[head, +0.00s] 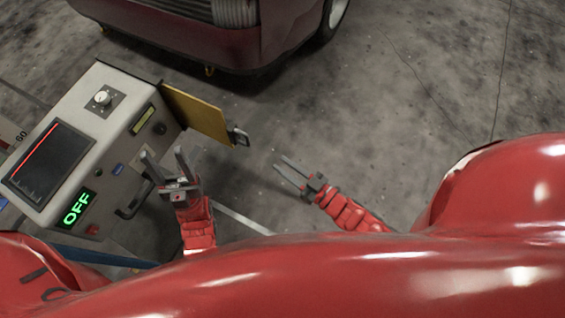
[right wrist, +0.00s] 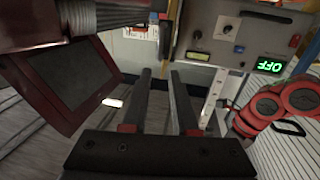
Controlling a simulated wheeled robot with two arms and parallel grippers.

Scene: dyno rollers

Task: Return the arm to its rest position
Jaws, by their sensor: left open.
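My left gripper (head: 166,158) is open and empty, with its two grey fingers spread. It is in front of the grey control console (head: 125,75), close to the console's black front handle (head: 132,207); I cannot tell whether they touch. My right gripper (head: 280,162) is held over bare floor, to the right of the left one. Its fingers are parallel with an empty gap, which also shows in the right wrist view (right wrist: 160,74). Both red forearms reach out from behind my red body, which hides the upper arms.
The console has a dark screen (head: 48,163), a knob (head: 102,98) and a green OFF display (head: 77,208). A yellow panel (head: 197,113) with a handle (head: 238,136) juts from its side toward my grippers. A dark red car (head: 190,40) stands beyond. Floor at right is clear.

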